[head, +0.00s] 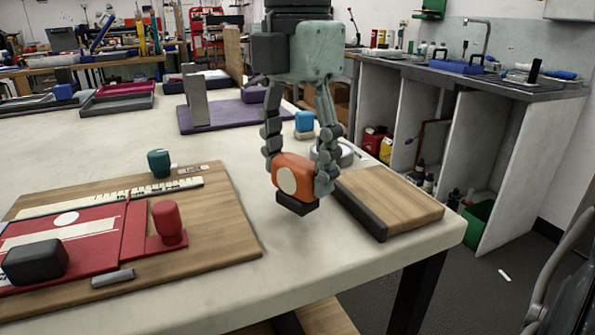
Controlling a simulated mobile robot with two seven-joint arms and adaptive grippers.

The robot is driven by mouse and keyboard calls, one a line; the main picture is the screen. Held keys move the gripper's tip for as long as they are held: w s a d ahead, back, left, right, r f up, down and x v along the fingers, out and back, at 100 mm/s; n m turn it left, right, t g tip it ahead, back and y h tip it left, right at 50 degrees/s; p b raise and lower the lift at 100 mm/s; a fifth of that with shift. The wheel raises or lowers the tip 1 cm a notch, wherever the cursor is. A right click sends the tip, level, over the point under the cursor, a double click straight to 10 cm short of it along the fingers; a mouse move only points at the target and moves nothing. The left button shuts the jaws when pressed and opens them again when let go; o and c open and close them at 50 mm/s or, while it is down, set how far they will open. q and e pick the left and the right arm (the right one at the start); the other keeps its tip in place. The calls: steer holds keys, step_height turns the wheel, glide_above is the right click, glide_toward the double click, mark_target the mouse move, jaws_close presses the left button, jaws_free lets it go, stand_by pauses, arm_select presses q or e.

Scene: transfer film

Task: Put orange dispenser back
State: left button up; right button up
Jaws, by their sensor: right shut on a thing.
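An orange dispenser (290,173) with a pale round disc on its side and a dark base hangs between the fingers of my right gripper (298,178). The fingers are shut on it from both sides. It appears held a little above the white table (290,240), left of a wooden block with a dark edge (395,203). The block's left end is close to the dispenser; I cannot tell whether they touch. My left gripper is not in view.
A wooden board (225,225) at the left bears a red tray (100,255), a red knob (167,220) and a black block (35,260). A green knob (159,163), a tape roll (340,153) and a blue-topped item (304,121) stand behind. The front middle of the table is clear.

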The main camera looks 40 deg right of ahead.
steer(key=shift+f, duration=0.85)
